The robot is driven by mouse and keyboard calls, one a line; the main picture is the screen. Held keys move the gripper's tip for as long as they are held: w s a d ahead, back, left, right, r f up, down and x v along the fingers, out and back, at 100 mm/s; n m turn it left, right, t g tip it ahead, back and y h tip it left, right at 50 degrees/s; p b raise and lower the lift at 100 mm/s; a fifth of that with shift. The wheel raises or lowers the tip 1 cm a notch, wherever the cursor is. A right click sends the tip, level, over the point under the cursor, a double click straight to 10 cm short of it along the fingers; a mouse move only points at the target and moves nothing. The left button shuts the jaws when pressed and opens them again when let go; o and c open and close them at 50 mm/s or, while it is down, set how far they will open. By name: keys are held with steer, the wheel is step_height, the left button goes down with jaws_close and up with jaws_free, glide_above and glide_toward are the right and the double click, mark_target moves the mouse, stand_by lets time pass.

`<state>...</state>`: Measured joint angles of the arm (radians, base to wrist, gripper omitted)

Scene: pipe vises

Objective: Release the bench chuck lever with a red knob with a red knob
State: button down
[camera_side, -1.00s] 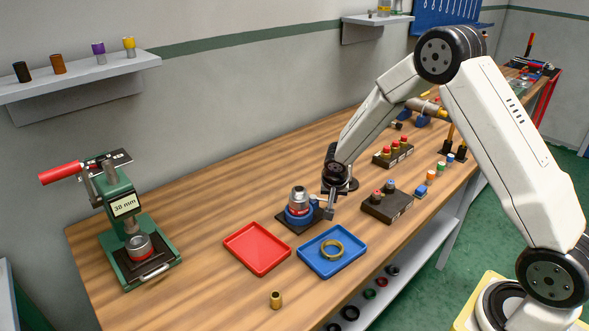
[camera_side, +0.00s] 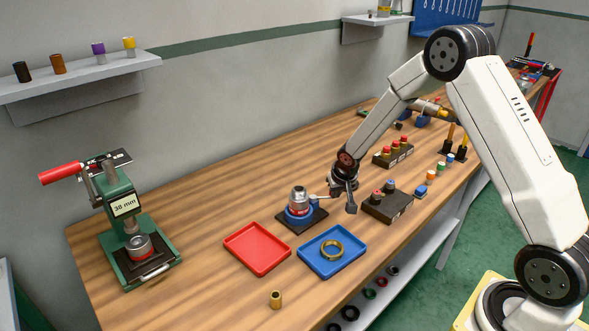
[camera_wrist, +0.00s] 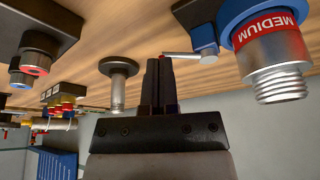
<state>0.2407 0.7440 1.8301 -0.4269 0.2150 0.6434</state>
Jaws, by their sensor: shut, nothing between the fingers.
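The bench chuck (camera_side: 298,211) is a blue body on a dark base plate, with a red band marked MEDIUM and a grey threaded piece on top. It shows at the upper right of the wrist view (camera_wrist: 234,12). Its thin grey lever (camera_wrist: 186,56) sticks out from a blue block, to the right in the side view (camera_side: 318,196). A bit of red knob (camera_wrist: 162,57) shows at the lever's end, mostly hidden by my fingertips. My gripper (camera_wrist: 158,63) is shut and empty, beside the knob; I cannot tell whether it touches. In the side view, it (camera_side: 351,208) is right of the chuck.
A grey flanged post (camera_wrist: 118,85) stands close to my fingers. A red tray (camera_side: 258,249) and a blue tray (camera_side: 310,262) with a brass ring lie in front. A dark button box (camera_side: 388,206) is at the right. A green press (camera_side: 130,225) stands far left.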

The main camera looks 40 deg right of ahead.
steer(key=shift+w+d+n+y, duration=0.35)
steer(key=shift+d+n, duration=0.25)
steer(key=shift+n, duration=0.4)
steer(key=shift+w+d, duration=0.15)
steer(key=shift+d, duration=0.05)
steer(key=shift+w+d, duration=0.75)
steer(key=shift+w, duration=0.4)
